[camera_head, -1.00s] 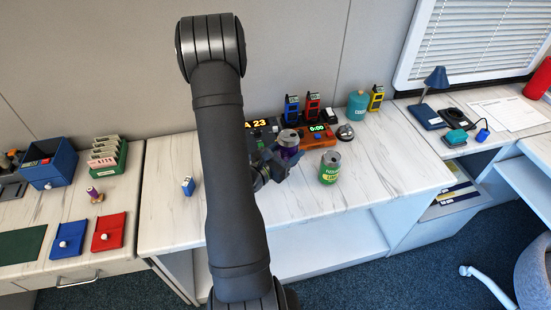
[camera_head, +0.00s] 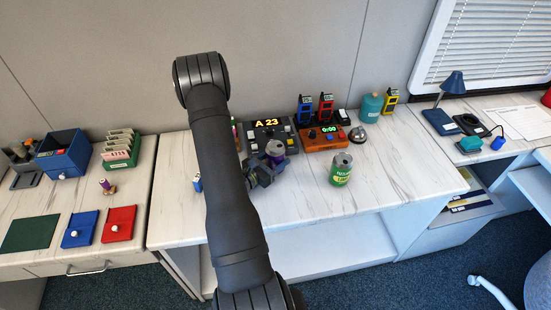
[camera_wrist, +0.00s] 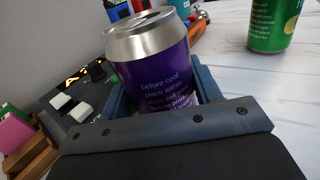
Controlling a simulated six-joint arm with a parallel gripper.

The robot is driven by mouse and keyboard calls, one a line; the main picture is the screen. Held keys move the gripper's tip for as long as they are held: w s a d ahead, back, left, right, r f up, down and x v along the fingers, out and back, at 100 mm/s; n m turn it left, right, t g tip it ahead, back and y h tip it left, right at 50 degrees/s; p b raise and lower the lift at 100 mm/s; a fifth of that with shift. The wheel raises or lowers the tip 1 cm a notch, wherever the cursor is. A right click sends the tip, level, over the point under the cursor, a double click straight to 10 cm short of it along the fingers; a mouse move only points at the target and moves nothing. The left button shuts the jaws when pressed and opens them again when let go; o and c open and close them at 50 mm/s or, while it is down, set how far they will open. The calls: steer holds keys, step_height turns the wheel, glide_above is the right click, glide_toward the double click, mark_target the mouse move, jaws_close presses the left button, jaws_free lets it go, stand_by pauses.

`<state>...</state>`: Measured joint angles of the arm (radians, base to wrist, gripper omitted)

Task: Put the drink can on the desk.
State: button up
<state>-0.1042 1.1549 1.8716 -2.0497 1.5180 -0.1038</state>
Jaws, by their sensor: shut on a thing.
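A purple can (camera_head: 276,150) with a silver top is held in my gripper (camera_head: 266,163), over the middle counter (camera_head: 395,165). In the wrist view the purple can (camera_wrist: 152,75) sits upright between the blue-grey jaws (camera_wrist: 160,105), and its lower end is hidden by the gripper. Whether its base touches the counter I cannot tell. A green can (camera_head: 341,170) stands on the counter to the right of my gripper, apart from it; the wrist view shows it (camera_wrist: 272,22) at the upper right. The desk with a blue lamp (camera_head: 452,84) is at the far right.
Behind the purple can are a dark keypad console (camera_head: 267,128), an orange timer box (camera_head: 322,138), a bell (camera_head: 357,135) and a teal canister (camera_head: 371,106). Small blue, red and yellow devices stand at the back. The counter's right front is clear. A left table holds a blue bin (camera_head: 64,154).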

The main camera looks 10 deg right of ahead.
steer(key=o, duration=1)
steer(key=shift+f, duration=0.1)
steer(key=shift+a, duration=0.1)
steer(key=v, duration=1.1)
steer(key=shift+o, duration=0.6)
steer(key=shift+s+a, duration=0.25)
steer(key=shift+a, duration=0.05)
